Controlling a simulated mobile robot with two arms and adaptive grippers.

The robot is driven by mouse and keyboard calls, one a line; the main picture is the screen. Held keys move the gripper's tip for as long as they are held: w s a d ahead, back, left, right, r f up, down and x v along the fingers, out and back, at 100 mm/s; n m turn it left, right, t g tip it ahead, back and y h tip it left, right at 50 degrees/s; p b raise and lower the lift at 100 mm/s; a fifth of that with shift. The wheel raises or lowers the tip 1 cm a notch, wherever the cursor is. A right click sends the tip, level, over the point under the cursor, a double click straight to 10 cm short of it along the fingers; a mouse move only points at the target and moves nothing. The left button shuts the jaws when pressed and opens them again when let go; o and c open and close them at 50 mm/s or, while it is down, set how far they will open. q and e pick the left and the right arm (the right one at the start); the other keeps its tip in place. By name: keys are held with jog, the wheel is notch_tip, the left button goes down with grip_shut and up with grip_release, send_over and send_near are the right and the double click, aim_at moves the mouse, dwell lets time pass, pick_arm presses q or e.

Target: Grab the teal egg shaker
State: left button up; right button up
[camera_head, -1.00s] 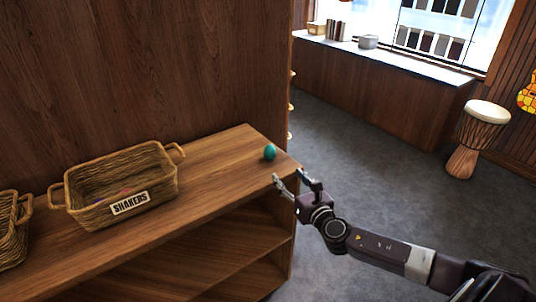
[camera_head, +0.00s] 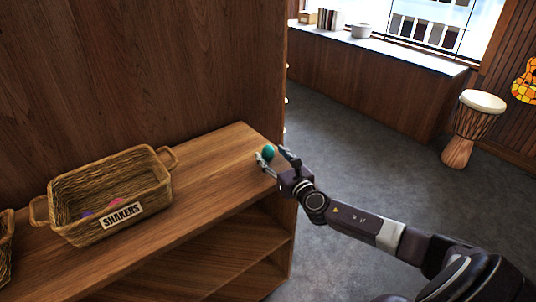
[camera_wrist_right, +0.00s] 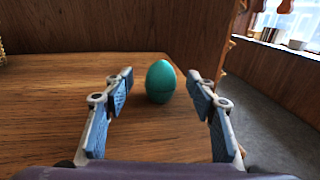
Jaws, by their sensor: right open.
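The teal egg shaker (camera_head: 268,152) stands near the right end of the wooden shelf top. It also shows in the right wrist view (camera_wrist_right: 160,82), upright, just beyond and between the fingertips. My right gripper (camera_head: 272,158) is open at the shelf's right end, with its fingers on either side of the line to the egg. In the right wrist view the gripper (camera_wrist_right: 160,88) has a clear gap between each finger and the egg. My left gripper is not in view.
A wicker basket labelled SHAKERS (camera_head: 160,190) stands left on the shelf top (camera_head: 215,165), with a few coloured items inside. Another basket (camera_head: 6,255) is cut off at the left edge. A wooden panel rises behind. A drum (camera_head: 470,128) stands on the floor at right.

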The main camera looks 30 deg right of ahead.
aim_at(271, 154)
jog(key=shift+w+d+f, duration=0.1)
jog(key=shift+w+d, duration=0.05)
jog(key=shift+w, duration=0.5)
jog(key=shift+w+d+f, duration=0.1)
jog(key=shift+w, duration=0.8)
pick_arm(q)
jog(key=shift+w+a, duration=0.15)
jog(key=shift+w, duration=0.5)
pick_arm(e)
jog(key=c, duration=1.3)
